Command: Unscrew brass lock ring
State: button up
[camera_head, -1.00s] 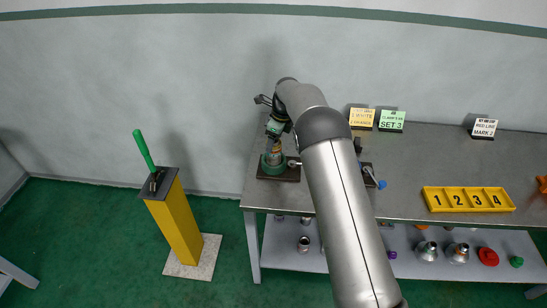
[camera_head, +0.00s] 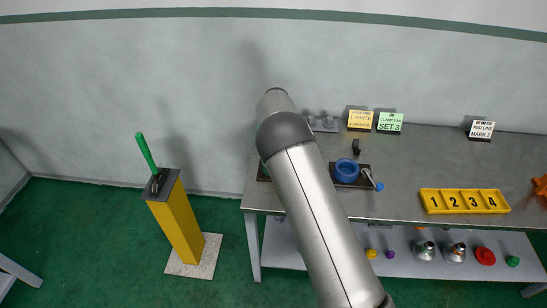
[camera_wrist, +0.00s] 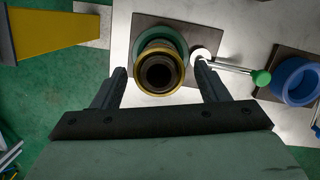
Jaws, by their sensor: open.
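In the wrist view, the brass lock ring (camera_wrist: 144,79) sits around the mouth of a dark hollow pipe (camera_wrist: 158,73), seen nearly end-on. The pipe stands in a green round vise (camera_wrist: 140,38) on a dark base plate. My gripper (camera_wrist: 160,68) is open. Its fingers are to the left and right of the ring, with a visible gap on both sides. How far the fingertips are above or below the ring is hard to tell. In the head view my arm hides the gripper, the ring and most of the green vise.
A vise handle with a green knob (camera_wrist: 261,77) and white end lies close to my right finger. A blue vise (camera_head: 347,170) stands to the right. A yellow numbered tray (camera_head: 465,201) is farther right on the bench. A yellow post (camera_head: 178,228) stands left of the bench.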

jog(key=shift+s+f+m, duration=0.1)
jog(key=shift+f+m, duration=0.05)
jog(key=shift+m, duration=0.45)
jog(key=shift+m+h, duration=0.3)
jog(key=shift+m, duration=0.2)
jog(key=shift+d+f, duration=0.1)
jog(key=shift+m, duration=0.4)
jog(key=shift+a+r, duration=0.2)
jog(key=shift+r, duration=0.1)
jog(key=shift+w, duration=0.3)
